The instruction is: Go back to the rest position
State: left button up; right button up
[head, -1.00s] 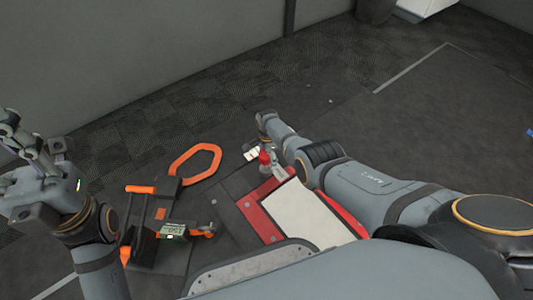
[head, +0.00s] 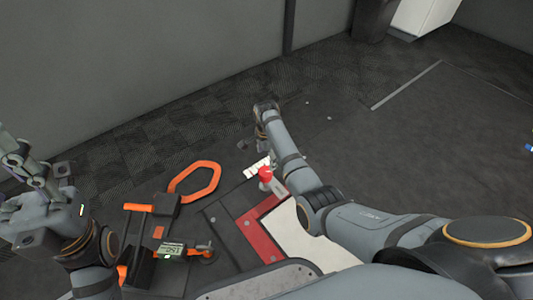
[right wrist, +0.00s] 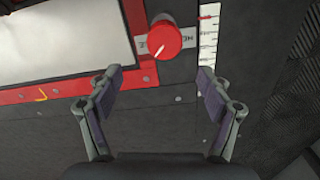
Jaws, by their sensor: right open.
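My right gripper (right wrist: 158,77) is open and empty in the right wrist view, its two fingers wide apart. A red knob (right wrist: 164,40) with a white pointer line sits on a dark panel beyond the fingertips, and nothing grips it. In the head view my right gripper (head: 255,140) is partly hidden by its own wrist, just beyond the red knob (head: 265,173). My left gripper (head: 22,165) is raised at the left edge. Its jaw opening cannot be made out.
An orange loop handle (head: 196,181) and an orange-and-black device with a lit display (head: 172,250) stand left of the panel. A white plate (head: 290,230) with a red border (head: 258,240) lies by the knob. Grey walls stand behind. Open floor (head: 450,150) is at right.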

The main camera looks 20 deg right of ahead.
jog(key=shift+r, duration=0.5)
